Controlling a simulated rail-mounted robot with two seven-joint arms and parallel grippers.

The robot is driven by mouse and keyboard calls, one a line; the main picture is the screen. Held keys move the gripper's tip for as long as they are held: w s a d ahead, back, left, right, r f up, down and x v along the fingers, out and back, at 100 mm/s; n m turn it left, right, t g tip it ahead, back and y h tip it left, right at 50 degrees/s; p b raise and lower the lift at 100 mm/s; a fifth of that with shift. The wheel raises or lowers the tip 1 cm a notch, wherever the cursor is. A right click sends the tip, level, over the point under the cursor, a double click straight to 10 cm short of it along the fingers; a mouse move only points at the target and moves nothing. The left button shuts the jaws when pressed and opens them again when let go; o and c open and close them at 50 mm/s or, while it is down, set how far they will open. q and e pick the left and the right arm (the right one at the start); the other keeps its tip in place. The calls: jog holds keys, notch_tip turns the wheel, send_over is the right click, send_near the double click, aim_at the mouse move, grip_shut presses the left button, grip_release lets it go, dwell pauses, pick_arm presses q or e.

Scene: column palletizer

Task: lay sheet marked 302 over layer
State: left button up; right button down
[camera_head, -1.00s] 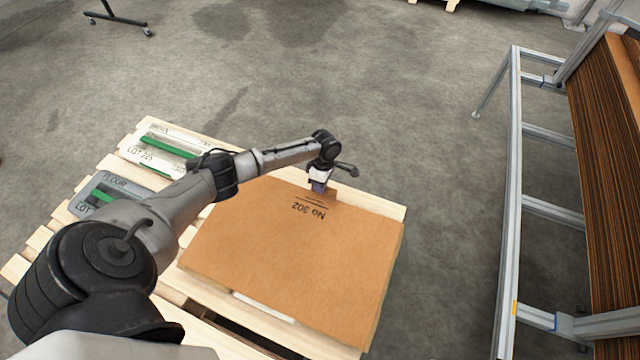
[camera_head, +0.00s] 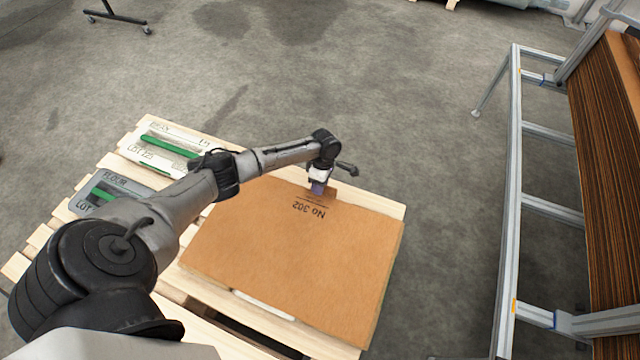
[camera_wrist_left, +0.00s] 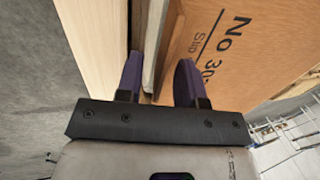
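The brown sheet marked No 302 (camera_head: 290,255) lies over the right part of the pallet, with its print near the far edge. A white bag edge (camera_head: 264,304) shows from under its near side; the rest beneath is hidden. My left gripper (camera_head: 318,188) is at the sheet's far edge, beside the print. In the left wrist view its two purple fingers (camera_wrist_left: 158,80) stand apart, open, at the edge of the sheet (camera_wrist_left: 240,50). A pale strip shows between them, and I see no grip on the sheet. My right gripper is not in view.
The wooden pallet (camera_head: 385,207) shows around the sheet. Bags with green bands (camera_head: 165,148) and a grey flour bag (camera_head: 112,190) lie on its left part. At the right, a metal frame (camera_head: 512,200) stands by a stack of brown sheets (camera_head: 610,180). The floor between is clear.

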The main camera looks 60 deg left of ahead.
pick_arm(q)
jog(key=p+v, duration=0.6)
jog(key=v, duration=0.7)
jog(key=shift+r, duration=0.4)
jog(key=shift+w, duration=0.1)
